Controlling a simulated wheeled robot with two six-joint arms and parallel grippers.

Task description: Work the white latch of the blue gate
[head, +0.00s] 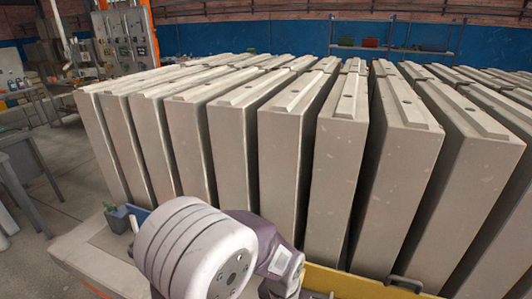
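I cannot make out a white latch or a clear blue gate in the head view. A small strip of blue (141,213) shows at the lower left, mostly hidden behind my white and dark arm; I cannot tell whether it belongs to the gate. My arm fills the lower middle of the view, in front of the panels. No fingertips of either gripper show.
A long row of upright grey concrete panels (288,160) fills the middle and right. A yellow edge (345,284) with a dark handle (405,284) lies at the bottom. Grey tables (22,165) stand far left, with open floor between.

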